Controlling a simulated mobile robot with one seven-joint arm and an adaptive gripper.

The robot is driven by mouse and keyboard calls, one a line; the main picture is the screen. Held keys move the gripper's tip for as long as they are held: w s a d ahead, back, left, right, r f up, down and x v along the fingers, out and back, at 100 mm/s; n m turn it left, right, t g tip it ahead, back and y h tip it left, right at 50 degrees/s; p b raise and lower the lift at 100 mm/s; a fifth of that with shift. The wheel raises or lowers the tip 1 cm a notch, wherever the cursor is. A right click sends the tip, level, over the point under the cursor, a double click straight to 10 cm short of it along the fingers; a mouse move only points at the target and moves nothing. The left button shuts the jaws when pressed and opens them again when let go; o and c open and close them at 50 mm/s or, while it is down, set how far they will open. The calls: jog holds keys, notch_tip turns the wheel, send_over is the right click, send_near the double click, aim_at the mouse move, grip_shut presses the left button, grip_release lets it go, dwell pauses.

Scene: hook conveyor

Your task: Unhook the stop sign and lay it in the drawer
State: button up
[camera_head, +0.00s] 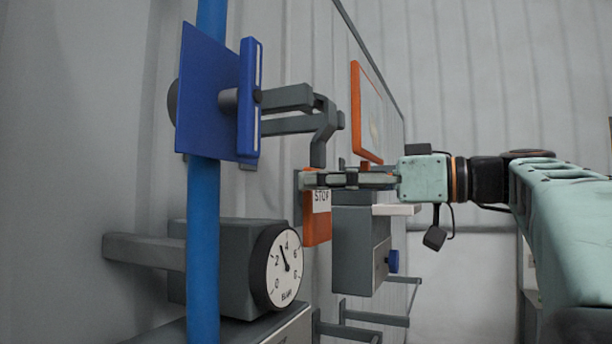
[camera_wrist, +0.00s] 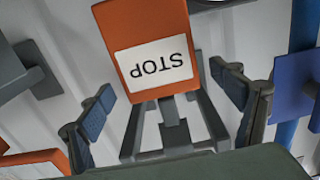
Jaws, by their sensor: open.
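The stop sign (camera_head: 317,229) is an orange plate with a white STOP label, hanging by the wall beyond the blue post. In the wrist view the sign (camera_wrist: 137,25) appears upside down between my spread fingers, with grey bars behind its lower end. My gripper (camera_head: 310,180) is open at the top of the sign and covers part of it in the head view. The wrist view shows gaps between both fingers (camera_wrist: 162,82) and the sign. A grey box (camera_head: 352,250) with a blue knob (camera_head: 393,261) is just right of the sign; I cannot tell whether it is the drawer.
A blue post (camera_head: 203,250) with a blue plate (camera_head: 207,92) stands left. Grey hooked arms (camera_head: 287,97) reach out above my gripper. A round gauge (camera_head: 284,266) is lower left. An orange-framed panel (camera_head: 368,112) and a white ledge (camera_head: 396,209) are close to my gripper.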

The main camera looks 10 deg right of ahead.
jog(key=shift+x, duration=0.8)
jog(key=shift+c, duration=0.4)
jog(key=c, duration=1.6)
jog(key=shift+a, duration=0.15)
